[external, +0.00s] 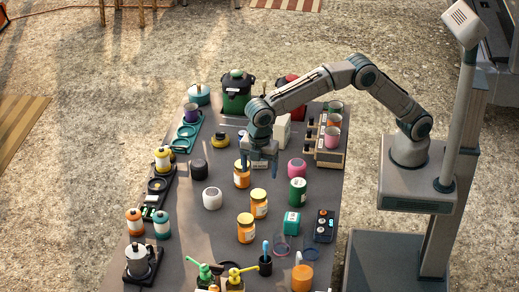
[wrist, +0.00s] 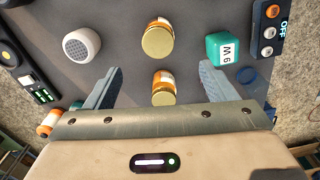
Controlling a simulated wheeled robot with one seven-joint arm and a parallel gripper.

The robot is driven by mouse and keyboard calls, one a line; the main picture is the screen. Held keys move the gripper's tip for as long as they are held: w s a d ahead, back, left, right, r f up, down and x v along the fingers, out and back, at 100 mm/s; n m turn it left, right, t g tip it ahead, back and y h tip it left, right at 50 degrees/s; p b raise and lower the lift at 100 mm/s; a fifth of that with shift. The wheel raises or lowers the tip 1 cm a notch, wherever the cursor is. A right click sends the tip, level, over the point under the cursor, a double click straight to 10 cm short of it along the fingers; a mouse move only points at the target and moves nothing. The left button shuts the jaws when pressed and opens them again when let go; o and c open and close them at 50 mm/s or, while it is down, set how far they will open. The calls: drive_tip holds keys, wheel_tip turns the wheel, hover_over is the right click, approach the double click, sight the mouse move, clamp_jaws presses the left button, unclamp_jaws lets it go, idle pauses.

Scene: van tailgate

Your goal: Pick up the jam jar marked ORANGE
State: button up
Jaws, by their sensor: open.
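Three jam jars with orange contents, pale labels and golden lids stand on the dark table: a far jar (external: 242,174), a middle jar (external: 259,203) and a near jar (external: 246,228). I cannot read ORANGE on any of them. My gripper (external: 261,166) points down over the table, open and empty, and overlaps the far jar's right side in the external view. In the wrist view, my gripper (wrist: 160,68) has its fingers spread wide. One upright jar (wrist: 159,38) shows beyond the fingertips and another (wrist: 163,87) between the fingers, partly hidden by the gripper body.
A white round speaker-like item (external: 211,198) stands left of the jars. A teal block (external: 292,222) and a dark control panel (external: 325,226) are to the right. A green can (external: 297,191) and a pink round item (external: 296,168) stand right of my gripper. Bottles crowd the near edge.

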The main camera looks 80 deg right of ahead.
sight(258, 194)
wheel_tip(258, 194, down, 8)
drive_tip(key=shift+f+p, duration=0.1)
drive_tip(key=shift+p, duration=0.2)
drive_tip(key=shift+w+f+p, duration=0.15)
drive_tip(key=shift+f+p, duration=0.5)
drive_tip(key=shift+f, duration=2.1)
drive_tip(key=c, duration=1.3)
drive_tip(key=shift+r, duration=0.1)
